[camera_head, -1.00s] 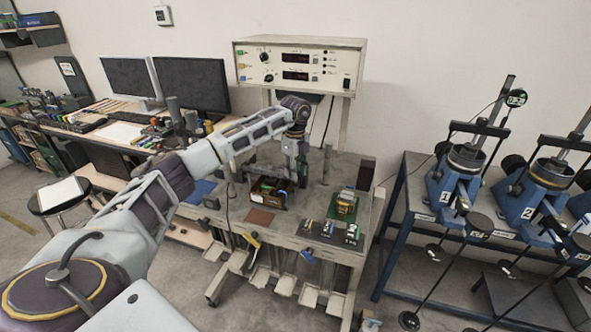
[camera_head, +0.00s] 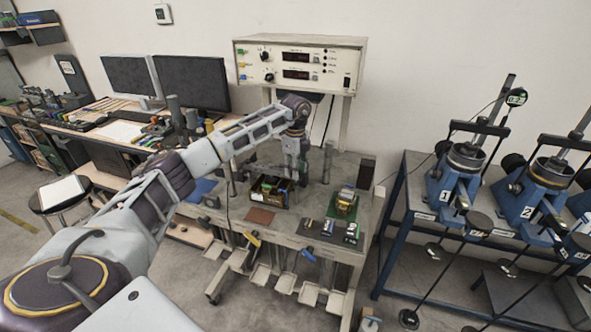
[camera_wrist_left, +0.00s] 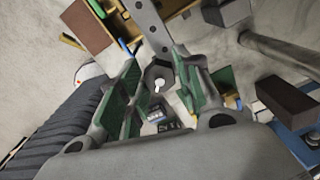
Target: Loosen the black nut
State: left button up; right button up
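My left gripper (camera_head: 297,172) hangs from its arm over the workbench (camera_head: 233,212), beside the dark open box (camera_head: 282,204). In the left wrist view the left gripper (camera_wrist_left: 158,72) has its two green-padded fingers spread apart, with a gap between them. A dark hexagonal piece, which looks like the black nut (camera_wrist_left: 152,72), shows between the fingers, with a pale pin at its middle. I cannot tell whether the fingers touch it. I cannot make the nut out in the head view. My right gripper is out of view.
An instrument with displays (camera_head: 300,62) stands above the back of the bench. A green block with a yellowish top (camera_head: 345,205) and small parts (camera_head: 327,228) lie on the right of the bench. A rack with blue devices (camera_head: 455,185) stands at the right.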

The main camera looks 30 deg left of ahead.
pick_arm(q)
jog(key=shift+o, duration=1.1)
notch_tip(320, 180, up, 12)
jog(key=shift+d+f, duration=0.1)
jog(key=shift+d, duration=0.05)
dwell(0.5)
